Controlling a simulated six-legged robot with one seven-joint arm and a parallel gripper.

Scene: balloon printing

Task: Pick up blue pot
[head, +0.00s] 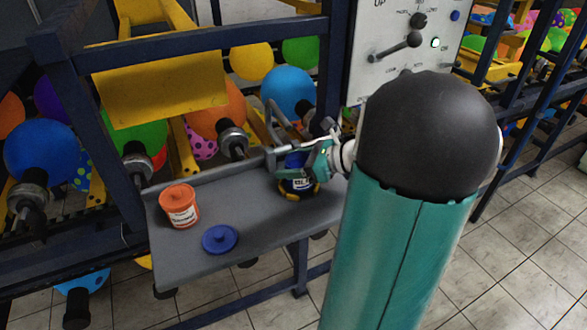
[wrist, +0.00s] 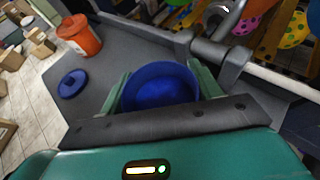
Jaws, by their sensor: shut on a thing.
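The blue pot (head: 297,183) stands at the right part of the grey shelf and looks upright. It has a dark label with light letters. My gripper (head: 303,172) is shut on it, with fingers on both sides. In the wrist view the blue pot (wrist: 160,88) sits between my green fingers (wrist: 158,95), its open top showing blue inside. The pot's lower part is partly hidden by my gripper. I cannot tell whether its base touches the shelf. A round blue lid (head: 220,238) lies on the shelf, and it also shows in the wrist view (wrist: 72,83).
An orange pot (head: 179,206) stands at the left of the grey shelf (head: 270,250). Dark blue frame bars (head: 200,45) and a yellow panel (head: 160,80) rise behind, with balloons on holders. A control panel (head: 405,45) is behind my arm. Boxes (wrist: 42,45) are on the floor.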

